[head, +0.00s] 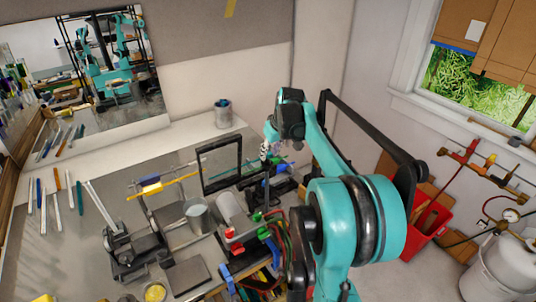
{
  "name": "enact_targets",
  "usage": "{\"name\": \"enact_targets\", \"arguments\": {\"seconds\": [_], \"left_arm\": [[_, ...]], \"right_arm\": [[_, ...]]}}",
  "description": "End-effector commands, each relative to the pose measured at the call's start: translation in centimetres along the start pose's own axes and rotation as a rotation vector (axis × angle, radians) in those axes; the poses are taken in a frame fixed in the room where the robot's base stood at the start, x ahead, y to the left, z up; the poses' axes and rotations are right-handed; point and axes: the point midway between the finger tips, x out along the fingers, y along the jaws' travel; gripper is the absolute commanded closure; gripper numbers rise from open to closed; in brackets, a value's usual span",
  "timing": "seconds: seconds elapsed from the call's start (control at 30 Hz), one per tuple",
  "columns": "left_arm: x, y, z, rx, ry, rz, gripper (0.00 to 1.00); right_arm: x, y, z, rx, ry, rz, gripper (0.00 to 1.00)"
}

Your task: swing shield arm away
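A black rectangular frame with a see-through middle, which looks like the shield (220,142), stands upright on the grey bench near the centre of the head view. Dark posts and fittings stand just right of it; I cannot clearly make out which part is its arm. My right gripper (268,152) points down just right of the frame's upper right corner, above these fittings. Its fingers are small and partly hidden, so I cannot tell whether they touch or hold anything. My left gripper does not show directly.
A yellow-and-blue rod piece (151,185) lies left of the frame. A metal cup (198,216) and a black clamp stand (138,250) are in front. Several rods lie at far left. A pot (223,113) stands behind. A red bin (423,232) is at right. A mirror hangs at upper left.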

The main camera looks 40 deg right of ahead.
Motion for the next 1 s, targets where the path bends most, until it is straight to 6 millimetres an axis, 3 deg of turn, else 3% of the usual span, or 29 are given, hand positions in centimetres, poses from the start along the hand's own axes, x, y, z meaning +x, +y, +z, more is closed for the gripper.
{"name": "enact_targets", "arguments": {"seconds": [0.2, 0.53, 0.57, 0.67, 1.0], "left_arm": [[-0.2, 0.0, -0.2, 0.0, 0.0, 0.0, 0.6], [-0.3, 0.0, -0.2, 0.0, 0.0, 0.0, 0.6], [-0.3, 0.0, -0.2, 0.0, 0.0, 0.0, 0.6], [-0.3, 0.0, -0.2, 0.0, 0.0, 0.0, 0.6], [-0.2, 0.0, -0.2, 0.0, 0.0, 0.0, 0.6]], "right_arm": [[2.7, -0.1, 0.0, 0.0, 0.0, 0.0, 0.69], [3.3, -0.1, 0.0, 0.001, 0.0, 0.0, 0.69], [3.3, -0.1, 0.0, 0.001, 0.0, 0.0, 0.72], [3.3, -0.1, 0.0, 0.001, 0.0, 0.0, 0.98], [3.2, -0.1, 0.0, 0.009, 0.001, 0.004, 1.0]]}}
